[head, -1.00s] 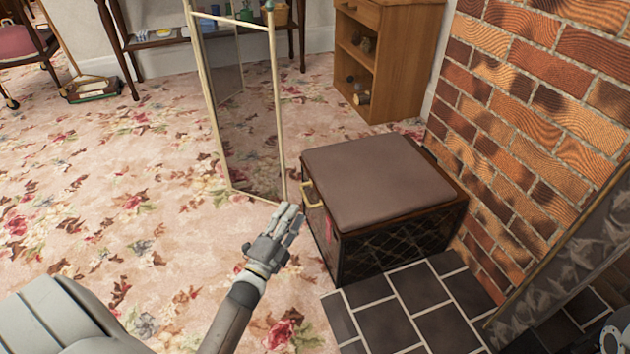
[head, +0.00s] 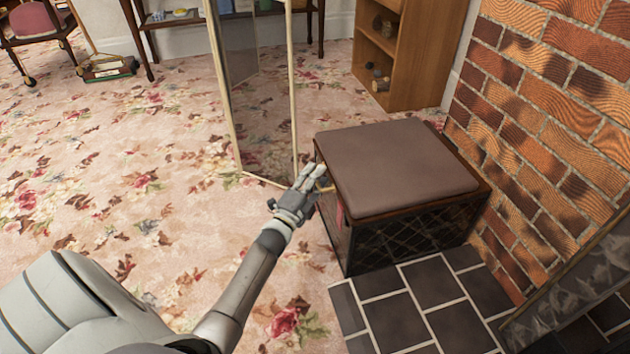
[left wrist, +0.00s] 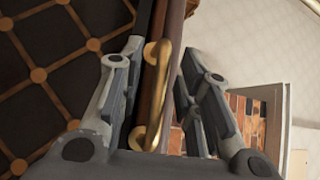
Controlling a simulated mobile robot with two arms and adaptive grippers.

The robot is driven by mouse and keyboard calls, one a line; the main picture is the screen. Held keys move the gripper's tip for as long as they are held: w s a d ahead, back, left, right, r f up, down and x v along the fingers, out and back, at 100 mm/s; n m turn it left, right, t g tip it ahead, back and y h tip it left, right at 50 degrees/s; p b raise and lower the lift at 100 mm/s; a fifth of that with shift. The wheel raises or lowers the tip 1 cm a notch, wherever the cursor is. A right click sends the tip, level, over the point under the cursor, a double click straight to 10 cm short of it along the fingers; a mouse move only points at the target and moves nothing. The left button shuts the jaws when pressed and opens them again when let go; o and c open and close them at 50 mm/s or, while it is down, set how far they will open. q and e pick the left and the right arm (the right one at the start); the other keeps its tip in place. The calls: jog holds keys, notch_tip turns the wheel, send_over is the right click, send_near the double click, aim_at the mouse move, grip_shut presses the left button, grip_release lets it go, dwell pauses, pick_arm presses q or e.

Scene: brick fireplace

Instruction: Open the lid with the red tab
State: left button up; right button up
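A brass handle (left wrist: 152,95) on that side lies between the fingers of my left gripper in the left wrist view (left wrist: 155,65). The fingers are apart, one on each side of the handle, with gaps visible. In the head view my left gripper (head: 312,177) is at the lid's left edge and mostly hides the handle. My right gripper is not in view.
A framed folding screen (head: 262,110) stands close behind the left gripper. A wooden bookcase (head: 425,50) is behind the box, and the brick wall (head: 545,130) is on its right. The floral carpet (head: 130,190) to the left is open floor.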

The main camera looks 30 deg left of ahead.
pick_arm(q)
grip_shut()
jog(key=shift+w+r, duration=0.1)
jog(key=shift+r, duration=0.1)
